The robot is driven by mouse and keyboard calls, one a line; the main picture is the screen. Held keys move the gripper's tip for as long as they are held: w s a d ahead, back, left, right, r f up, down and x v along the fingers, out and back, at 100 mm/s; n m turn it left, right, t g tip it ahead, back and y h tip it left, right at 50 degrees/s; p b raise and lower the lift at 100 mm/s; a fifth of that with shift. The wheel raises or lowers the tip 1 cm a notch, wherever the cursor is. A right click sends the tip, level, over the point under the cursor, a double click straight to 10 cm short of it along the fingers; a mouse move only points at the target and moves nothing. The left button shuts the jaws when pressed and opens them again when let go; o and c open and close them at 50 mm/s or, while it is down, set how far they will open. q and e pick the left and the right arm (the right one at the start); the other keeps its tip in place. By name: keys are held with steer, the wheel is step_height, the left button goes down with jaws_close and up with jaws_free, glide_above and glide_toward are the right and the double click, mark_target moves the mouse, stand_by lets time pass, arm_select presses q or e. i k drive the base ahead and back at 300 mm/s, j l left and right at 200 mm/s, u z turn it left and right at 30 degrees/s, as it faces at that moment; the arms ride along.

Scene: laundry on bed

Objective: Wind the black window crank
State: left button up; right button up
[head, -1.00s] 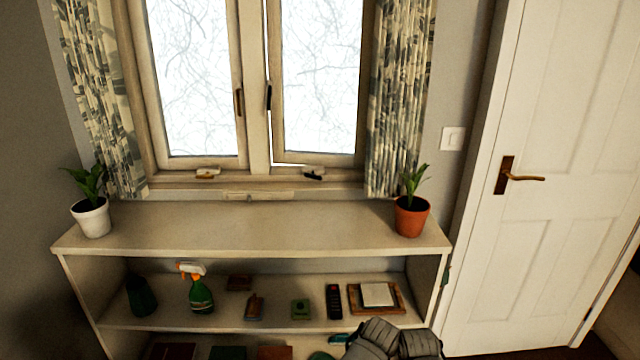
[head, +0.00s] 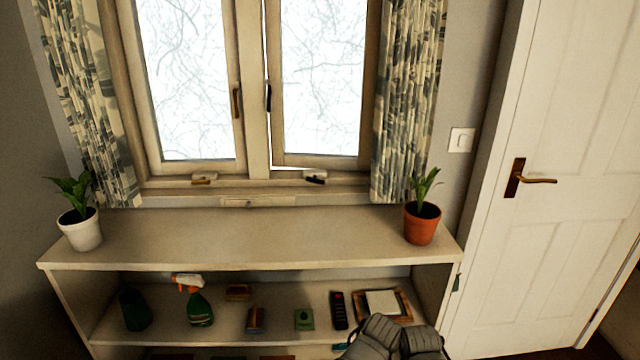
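The black window crank (head: 315,180) sits on the sill at the foot of the right window sash (head: 320,80). That sash stands slightly ajar, with a bright gap along its left side, and has a black handle (head: 268,97). A brown crank (head: 203,181) sits under the left sash (head: 188,80), which has a brown handle (head: 237,102). A grey gripper or arm part of mine (head: 394,340) shows at the bottom edge, well below the crank and in front of the shelf. No second gripper shows.
A shelf unit (head: 270,238) stands below the window, its top mostly clear. A white pot plant (head: 80,228) and a terracotta pot plant (head: 421,222) stand at its ends. A spray bottle (head: 199,305) and small items fill the shelf below. A curtain (head: 408,100) hangs right.

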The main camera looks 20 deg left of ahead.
mark_target(314, 179)
steer(key=i+j+z, duration=0.1)
steer(key=j, duration=0.3)
steer(key=i+j+z, duration=0.1)
steer(key=j, duration=0.3)
steer(key=k+j+z, duration=0.1)
steer(key=j, duration=0.5)
steer(key=k+j+z, duration=0.15)
steer(key=j, duration=0.1)
